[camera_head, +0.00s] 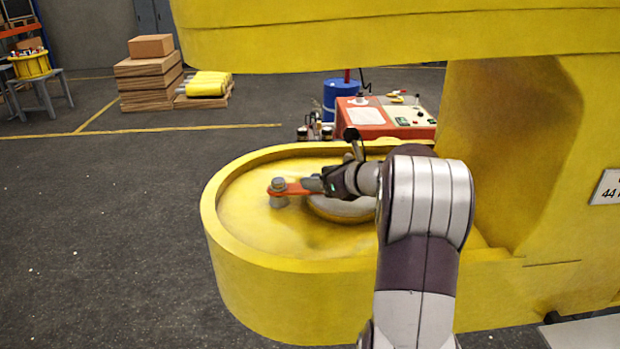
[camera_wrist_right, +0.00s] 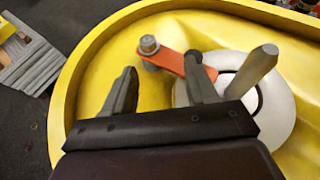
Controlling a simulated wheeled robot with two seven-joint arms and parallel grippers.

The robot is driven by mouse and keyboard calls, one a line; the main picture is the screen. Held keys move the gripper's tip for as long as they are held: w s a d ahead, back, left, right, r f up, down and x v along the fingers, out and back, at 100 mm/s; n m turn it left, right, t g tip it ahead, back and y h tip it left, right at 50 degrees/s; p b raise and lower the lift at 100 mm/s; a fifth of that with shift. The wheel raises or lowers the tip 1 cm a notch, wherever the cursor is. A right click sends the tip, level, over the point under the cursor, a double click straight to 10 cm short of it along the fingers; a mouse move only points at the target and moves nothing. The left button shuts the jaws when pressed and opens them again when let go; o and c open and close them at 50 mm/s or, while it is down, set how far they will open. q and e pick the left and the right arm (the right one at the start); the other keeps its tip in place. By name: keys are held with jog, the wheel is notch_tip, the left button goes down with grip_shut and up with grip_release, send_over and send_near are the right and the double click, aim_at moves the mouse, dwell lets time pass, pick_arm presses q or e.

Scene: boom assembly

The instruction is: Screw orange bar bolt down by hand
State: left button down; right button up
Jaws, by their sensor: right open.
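The orange bar (camera_head: 289,189) lies over the yellow boom part (camera_head: 235,215). A grey bolt (camera_head: 279,184) stands at the bar's left end. In the right wrist view the bolt (camera_wrist_right: 149,45) sits upright on the end of the orange bar (camera_wrist_right: 172,62). My right gripper (camera_head: 316,185) reaches in from the right, close to the bolt. In the wrist view its two fingers (camera_wrist_right: 160,75) are spread apart, with the bolt showing beyond them and nothing clearly between the tips. The right finger overlaps the bar's other end, so contact there cannot be told. My left gripper is not in view.
A pale round disc (camera_head: 340,210) lies in the recess, with a grey pin (camera_wrist_right: 252,70) beside the right finger. A raised yellow rim (camera_head: 213,225) surrounds the recess, and a thick yellow beam (camera_head: 400,40) hangs above. A red control box (camera_head: 365,118) stands behind.

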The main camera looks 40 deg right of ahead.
aim_at(279, 181)
jog(key=shift+y, duration=0.6)
jog(key=p+x, duration=0.1)
jog(key=x, duration=0.2)
jog(key=a+p+x, duration=0.1)
jog(key=x, duration=0.3)
jog(key=p+x, duration=0.2)
jog(key=x, duration=0.1)
jog(key=shift+w+a+f, duration=0.1)
jog(key=shift+a+f, duration=0.15)
jog(key=shift+f, duration=0.05)
jog(key=shift+w+f, duration=0.25)
jog(key=shift+w, duration=0.2)
jog(key=shift+w+a+f, duration=0.1)
